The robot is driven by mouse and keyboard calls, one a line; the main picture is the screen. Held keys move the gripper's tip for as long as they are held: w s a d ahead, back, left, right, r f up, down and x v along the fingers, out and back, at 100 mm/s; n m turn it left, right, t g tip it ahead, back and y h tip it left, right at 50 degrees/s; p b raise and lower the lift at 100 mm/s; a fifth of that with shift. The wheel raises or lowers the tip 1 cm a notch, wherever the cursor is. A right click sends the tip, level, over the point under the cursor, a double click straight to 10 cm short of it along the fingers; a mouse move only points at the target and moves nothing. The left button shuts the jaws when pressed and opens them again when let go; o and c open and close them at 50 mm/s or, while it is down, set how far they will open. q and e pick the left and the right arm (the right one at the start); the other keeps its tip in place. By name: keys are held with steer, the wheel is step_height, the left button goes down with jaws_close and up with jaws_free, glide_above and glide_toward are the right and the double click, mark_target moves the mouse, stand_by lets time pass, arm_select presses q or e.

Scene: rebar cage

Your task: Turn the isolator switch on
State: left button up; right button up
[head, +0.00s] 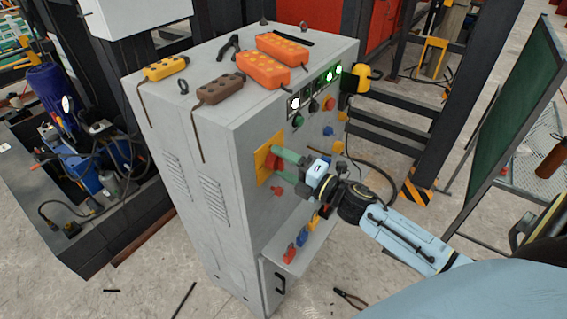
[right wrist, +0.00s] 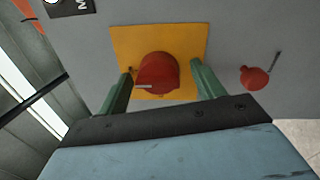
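The isolator switch is a red rotary knob (head: 270,163) on a yellow square plate (head: 262,176), on the front face of the grey cabinet. In the right wrist view the knob (right wrist: 157,70) sits at the middle of the plate (right wrist: 190,42), with a pale horizontal mark on its lower left. My right gripper (head: 279,163) is open at the switch. Its green fingers (right wrist: 161,78) stand to the left and right of the knob in the wrist view, with a gap on each side. The left gripper is not in view.
The grey cabinet (head: 225,180) carries orange, yellow and brown pendants on top. Buttons and lamps (head: 310,95) lie right of the switch. A small red knob (right wrist: 255,77) is close to my right finger. A green board (head: 515,110) stands at right.

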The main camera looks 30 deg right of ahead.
steer(key=r+b+v, duration=0.1)
steer(key=b+v, duration=0.1)
steer(key=v, duration=1.1)
steer(key=shift+s+f, duration=0.2)
steer(key=shift+f, duration=0.3)
steer(key=shift+d, duration=0.1)
steer(key=s+d+f+m+g+h+b, duration=0.1)
steer(key=d+f+m+h, duration=0.2)
steer(key=f, duration=0.7)
steer(key=d+f+m+g+h+b, duration=0.1)
steer(key=f+m+h, duration=0.1)
steer(key=f+m, duration=0.55)
steer(key=s+a+f+m+g+h+b, duration=0.15)
steer(key=s+f, duration=0.25)
steer(key=f, duration=0.6)
steer(key=s+f+m+g+h+b, duration=0.1)
steer(key=s+f+m+g, duration=0.2)
steer(key=f, duration=0.7)
steer(key=s+a+f+m+g+b, duration=0.1)
steer(key=s+a+f+m+g, duration=0.2)
steer(key=s+f, duration=0.7)
steer(key=s+a+f+m+g+b, duration=0.1)
steer(key=s+a+f+m+g, duration=0.3)
steer(key=s, duration=1)
steer(key=a+f+g, duration=0.3)
steer(key=a+f, duration=0.2)
steer(key=f, duration=0.1)
steer(key=shift+b, duration=0.3)
